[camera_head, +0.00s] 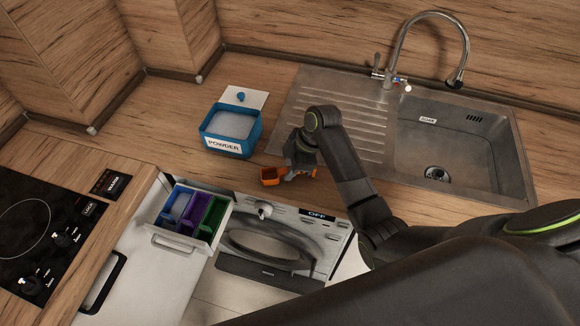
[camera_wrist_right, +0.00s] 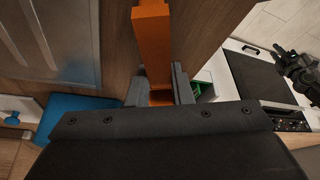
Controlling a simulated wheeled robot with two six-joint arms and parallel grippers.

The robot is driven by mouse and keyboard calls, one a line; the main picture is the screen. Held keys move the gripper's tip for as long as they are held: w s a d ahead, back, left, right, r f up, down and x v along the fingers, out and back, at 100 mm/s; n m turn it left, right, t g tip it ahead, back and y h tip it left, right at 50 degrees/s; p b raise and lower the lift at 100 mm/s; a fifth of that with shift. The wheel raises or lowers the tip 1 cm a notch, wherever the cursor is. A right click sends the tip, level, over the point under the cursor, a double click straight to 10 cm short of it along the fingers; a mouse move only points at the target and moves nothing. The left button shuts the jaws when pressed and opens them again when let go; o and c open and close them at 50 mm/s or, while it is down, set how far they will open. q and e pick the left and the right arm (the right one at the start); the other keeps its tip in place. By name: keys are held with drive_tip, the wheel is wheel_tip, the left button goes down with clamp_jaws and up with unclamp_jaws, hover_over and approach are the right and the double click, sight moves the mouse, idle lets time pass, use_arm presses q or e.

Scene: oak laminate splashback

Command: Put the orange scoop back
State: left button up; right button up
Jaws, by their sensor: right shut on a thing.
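My right gripper (camera_head: 296,170) is shut on the orange scoop (camera_head: 270,176), held near the counter's front edge, right of and in front of the powder box. In the right wrist view the scoop's orange handle (camera_wrist_right: 152,45) stands between the fingers (camera_wrist_right: 160,90). The scoop's contents are too small to tell. The blue powder box (camera_head: 229,131) is open, with white powder inside and a POWDER label. It also shows partly in the right wrist view (camera_wrist_right: 75,112). A dark jointed part at the right of the wrist view may be my left arm; its gripper is unclear.
The white lid (camera_head: 243,97) with a blue knob lies behind the box. The sink (camera_head: 447,150) is right; the hob (camera_head: 40,235) is left.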

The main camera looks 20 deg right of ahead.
drive_tip(key=o, duration=0.9)
drive_tip(key=shift+r, duration=0.15)
drive_tip(key=shift+d+r, duration=0.1)
drive_tip(key=shift+r, duration=0.1)
drive_tip(key=b+v, duration=0.2)
drive_tip(key=v, duration=0.6)
drive_tip(key=shift+d+r, duration=0.1)
drive_tip(key=p+v, duration=0.1)
drive_tip(key=v, duration=0.2)
drive_tip(key=shift+r+p, duration=0.15)
drive_tip(key=shift+p, duration=0.15)
